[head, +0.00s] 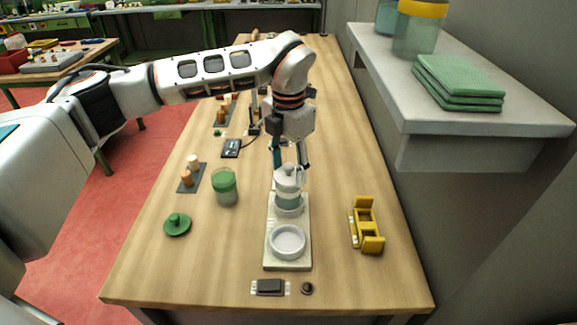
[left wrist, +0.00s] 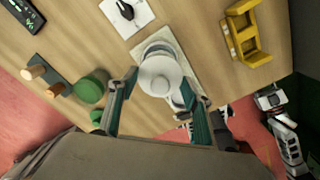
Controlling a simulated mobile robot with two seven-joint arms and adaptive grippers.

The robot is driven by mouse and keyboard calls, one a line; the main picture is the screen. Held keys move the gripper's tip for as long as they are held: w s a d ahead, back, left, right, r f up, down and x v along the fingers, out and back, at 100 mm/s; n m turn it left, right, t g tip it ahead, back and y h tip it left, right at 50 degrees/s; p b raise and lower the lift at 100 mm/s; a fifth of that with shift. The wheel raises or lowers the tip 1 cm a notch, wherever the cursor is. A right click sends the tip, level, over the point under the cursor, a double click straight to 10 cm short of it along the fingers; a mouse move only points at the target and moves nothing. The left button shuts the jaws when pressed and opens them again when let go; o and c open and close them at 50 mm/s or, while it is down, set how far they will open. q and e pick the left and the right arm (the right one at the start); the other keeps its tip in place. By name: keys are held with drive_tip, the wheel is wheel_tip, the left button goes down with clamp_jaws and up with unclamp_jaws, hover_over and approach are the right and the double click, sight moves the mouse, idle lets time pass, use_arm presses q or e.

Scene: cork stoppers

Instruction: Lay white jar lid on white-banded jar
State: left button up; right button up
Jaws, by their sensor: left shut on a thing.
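My left gripper (head: 289,168) points down over the pale tray and is shut on the white jar lid (head: 288,178). The round lid with its knob also shows between the fingers in the left wrist view (left wrist: 160,76). The white-banded jar (head: 289,201), of greenish glass, stands upright in the rear place of the tray (head: 288,258), directly under the lid. The lid looks level and at the jar's mouth; whether it bears on the rim I cannot tell. The fingers and lid hide the mouth. My right gripper does not show.
A yellow holder (head: 366,226) stands right, below a grey shelf (head: 520,118). A dark block (head: 270,287) lies in front.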

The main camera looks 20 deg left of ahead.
use_arm(q)
drive_tip(key=shift+f, duration=0.4)
idle(1.5)
drive_tip(key=o, duration=1)
drive_tip(key=shift+r+p, duration=0.85)
drive_tip(key=shift+r, duration=2.65)
